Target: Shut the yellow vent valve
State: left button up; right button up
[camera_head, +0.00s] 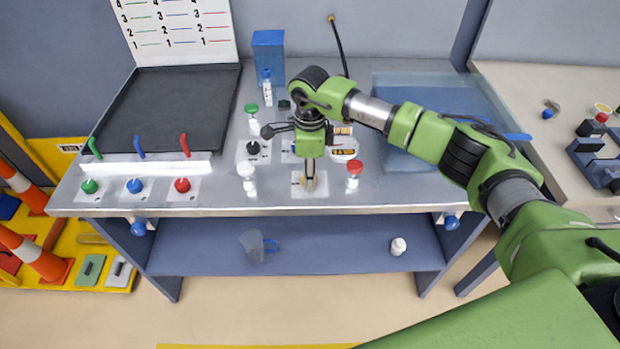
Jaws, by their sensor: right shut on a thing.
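My right gripper (310,186) points straight down at the front middle of the grey bench. It is shut on the yellow vent valve (309,184), which sits on a small white plate (299,191). The fingers and wrist hide most of the valve, so I cannot tell which way its handle is turned. My left gripper is not in view.
A red-capped bottle (353,176) stands close right of the gripper, and a white bottle (248,180) stands to the left. Green (89,186), blue (134,185) and red (182,184) knobs line the left front. A black mat (165,110) lies behind them.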

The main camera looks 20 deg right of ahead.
jog(key=m+b, duration=0.2)
jog(key=m, duration=0.3)
jog(key=shift+m, duration=0.3)
jog(key=shift+m+b, duration=0.95)
jog(key=shift+m, duration=1.25)
jog(key=o, duration=1.1)
jog(key=shift+r, duration=0.1)
notch_tip(320, 180, up, 12)
jog(key=shift+f, duration=0.1)
